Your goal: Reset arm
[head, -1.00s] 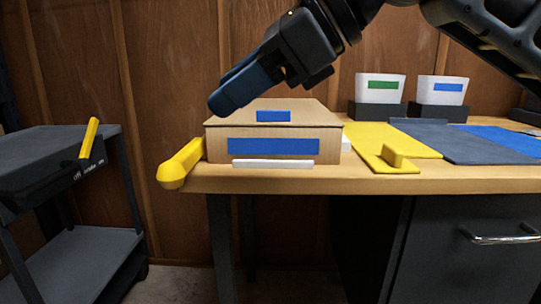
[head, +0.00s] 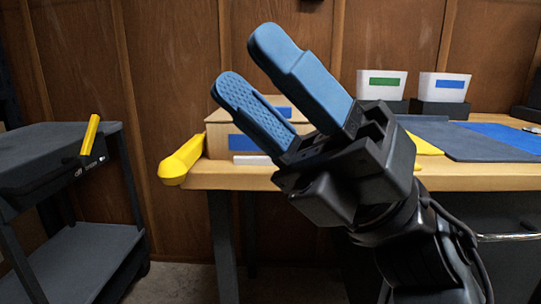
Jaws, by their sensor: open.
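My gripper (head: 252,72) has blue fingers and a black body. It is open, with a clear gap between the fingers and nothing held. The fingers point up and to the left, in front of the cardboard box (head: 216,142) in the picture and apart from the table top. My arm comes up from the lower right. The gripper hides much of the box and part of the table behind it.
The wooden table (head: 220,178) has a yellow handle-like piece (head: 181,160) at its left corner. Dark and blue mats (head: 450,142) lie at right. A grey cart (head: 50,150) stands left; a floor gap separates it from the table.

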